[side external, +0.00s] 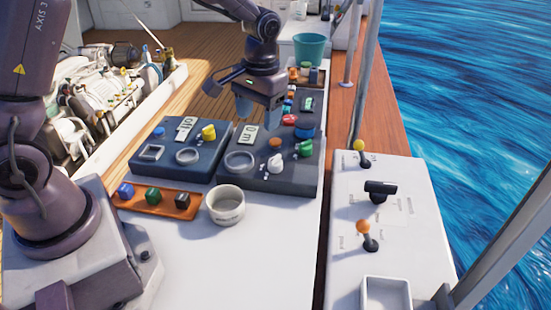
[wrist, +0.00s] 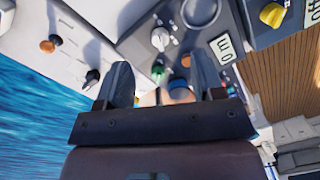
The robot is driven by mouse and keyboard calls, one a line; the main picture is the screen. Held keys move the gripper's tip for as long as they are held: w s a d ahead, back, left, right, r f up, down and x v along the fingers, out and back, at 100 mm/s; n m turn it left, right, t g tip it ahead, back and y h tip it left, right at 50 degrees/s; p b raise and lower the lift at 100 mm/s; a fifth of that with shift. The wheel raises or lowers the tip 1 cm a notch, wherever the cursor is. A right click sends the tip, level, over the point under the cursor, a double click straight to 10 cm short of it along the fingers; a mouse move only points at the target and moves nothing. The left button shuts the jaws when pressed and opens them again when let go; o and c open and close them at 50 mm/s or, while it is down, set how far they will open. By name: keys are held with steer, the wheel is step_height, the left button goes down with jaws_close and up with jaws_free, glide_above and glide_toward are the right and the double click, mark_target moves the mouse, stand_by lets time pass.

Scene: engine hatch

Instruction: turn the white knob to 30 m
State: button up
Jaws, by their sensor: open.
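The white knob (side external: 275,163) is on the front part of the right dark control panel (side external: 290,184), in front of the orange button. It also shows in the wrist view (wrist: 160,39), beyond my fingertips. The display (side external: 249,134) on that panel appears to read 0 m; it is upside down in the wrist view (wrist: 224,46). My gripper (side external: 259,118) is open and empty, pointing down above the back of the right panel. It is behind and above the white knob, not touching it. In the wrist view its two fingers (wrist: 160,78) are well apart.
Close by on the panel are an orange button (side external: 275,143), a green knob (side external: 304,148), a blue knob (side external: 305,127) and a round ring. The left panel has a yellow knob (side external: 208,132). A white bowl (side external: 226,205) and brown tray (side external: 155,203) stand in front.

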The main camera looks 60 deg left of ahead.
mark_target(275, 158)
steer(key=w+f+n, duration=0.3)
steer(key=w, duration=0.2)
steer(key=shift+t, duration=0.3)
steer(key=f, duration=0.8)
steer(key=a+f, duration=0.1)
steer(key=f, duration=0.2)
steer(key=shift+f, duration=0.4)
steer(key=shift+c, duration=0.2)
steer(key=shift+s, duration=0.1)
steer(key=c, duration=0.9)
